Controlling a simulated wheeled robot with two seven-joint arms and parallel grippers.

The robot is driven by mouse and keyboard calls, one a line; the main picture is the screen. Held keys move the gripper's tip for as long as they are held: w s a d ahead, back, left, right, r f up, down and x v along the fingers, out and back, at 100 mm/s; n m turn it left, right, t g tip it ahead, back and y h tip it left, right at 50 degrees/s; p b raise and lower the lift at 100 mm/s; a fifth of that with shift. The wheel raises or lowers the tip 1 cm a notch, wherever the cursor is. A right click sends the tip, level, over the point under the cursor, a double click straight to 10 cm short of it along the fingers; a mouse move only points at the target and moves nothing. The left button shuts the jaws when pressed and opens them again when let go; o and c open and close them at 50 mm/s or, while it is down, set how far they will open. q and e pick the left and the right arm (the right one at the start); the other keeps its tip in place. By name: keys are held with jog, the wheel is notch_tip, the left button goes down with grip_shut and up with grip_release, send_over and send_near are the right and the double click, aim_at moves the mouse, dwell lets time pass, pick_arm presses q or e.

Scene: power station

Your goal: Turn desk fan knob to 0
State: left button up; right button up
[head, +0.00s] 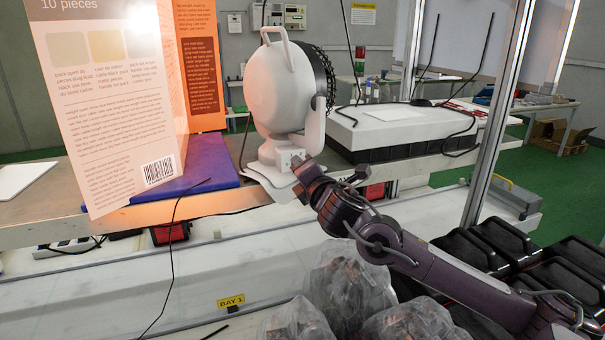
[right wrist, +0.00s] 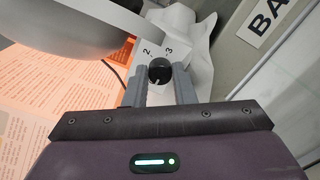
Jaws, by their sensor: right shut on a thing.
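The white desk fan (head: 280,90) stands on the workbench in the head view, its round back turned to me and its dark grille facing right. Its base (head: 272,184) rests at the bench's front edge. My right gripper (head: 299,166) reaches the fan's lower body from the right. In the right wrist view the round black knob (right wrist: 160,72) sits between the two grey fingers of my right gripper (right wrist: 160,86), which are shut on it. The numbers 2 and 3 show above the knob; the 0 mark is not visible. My left gripper is not in view.
A tall printed box (head: 110,100) stands left of the fan by a blue mat (head: 205,165). A white-topped case (head: 395,125) lies to the right. A metal post (head: 490,130) rises beside my right arm. Clear bags (head: 345,285) and black cases (head: 560,280) lie below.

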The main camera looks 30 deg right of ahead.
dwell(0.4)
jog(key=o, duration=1)
jog(key=shift+a, duration=0.15)
jog(key=shift+f, duration=0.3)
